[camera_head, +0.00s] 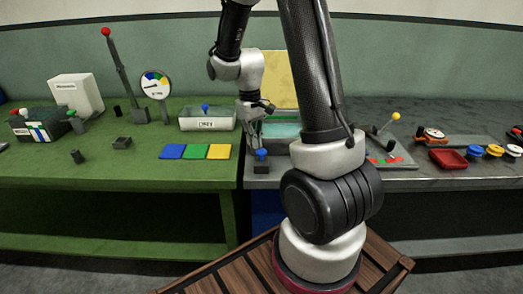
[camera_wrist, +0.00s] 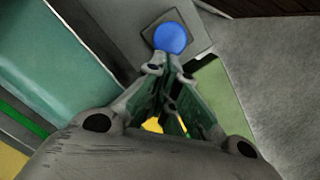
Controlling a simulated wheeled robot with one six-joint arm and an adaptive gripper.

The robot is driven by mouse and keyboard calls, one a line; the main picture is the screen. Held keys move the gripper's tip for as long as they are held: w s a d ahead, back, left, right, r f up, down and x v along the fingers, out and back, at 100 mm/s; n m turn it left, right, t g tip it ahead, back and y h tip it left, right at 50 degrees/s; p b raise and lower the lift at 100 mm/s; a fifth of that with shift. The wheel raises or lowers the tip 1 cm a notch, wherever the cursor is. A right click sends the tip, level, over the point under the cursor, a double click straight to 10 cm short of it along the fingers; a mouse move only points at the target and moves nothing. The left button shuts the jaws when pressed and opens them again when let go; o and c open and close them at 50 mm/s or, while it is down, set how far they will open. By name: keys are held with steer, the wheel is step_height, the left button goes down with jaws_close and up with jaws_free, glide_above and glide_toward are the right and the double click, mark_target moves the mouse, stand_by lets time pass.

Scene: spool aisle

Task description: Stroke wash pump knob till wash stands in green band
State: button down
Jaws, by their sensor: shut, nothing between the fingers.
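A blue ball knob (camera_head: 262,154) stands on a dark base at the front of the grey bench, and it also shows at the top of the wrist view (camera_wrist: 171,38). My gripper (camera_head: 257,143) is shut and empty. It points down just above or behind the knob; in the wrist view its fingertips (camera_wrist: 168,68) appear right beside the ball, and I cannot tell whether they touch. A tank with teal liquid (camera_head: 282,130) lies behind the knob, partly hidden by my arm. In the wrist view the teal surface (camera_wrist: 50,70) fills the upper left, with a green stripe (camera_wrist: 28,126) below it.
A pale labelled tray (camera_head: 208,126) with a small blue knob stands left on the green bench (camera_head: 120,175). Blue, green and yellow tiles (camera_head: 195,152) lie before it. A dial gauge (camera_head: 155,84) and red-tipped lever (camera_head: 107,32) stand farther left. A red tray (camera_head: 449,159) is at right.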

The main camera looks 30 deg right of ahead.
mark_target(260, 150)
step_height(260, 150, up, 12)
steer(key=w, duration=0.1)
steer(key=shift+f, duration=0.2)
stand_by(0.9)
steer(key=s+f, duration=0.3)
steer(key=shift+s+d+f, duration=0.1)
steer(key=shift+s, duration=0.1)
steer(key=shift+s+f, duration=0.2)
steer(key=shift+f, duration=1.55)
steer(key=shift+s+f, duration=0.15)
steer(key=shift+f, duration=1.6)
steer(key=shift+f, duration=0.1)
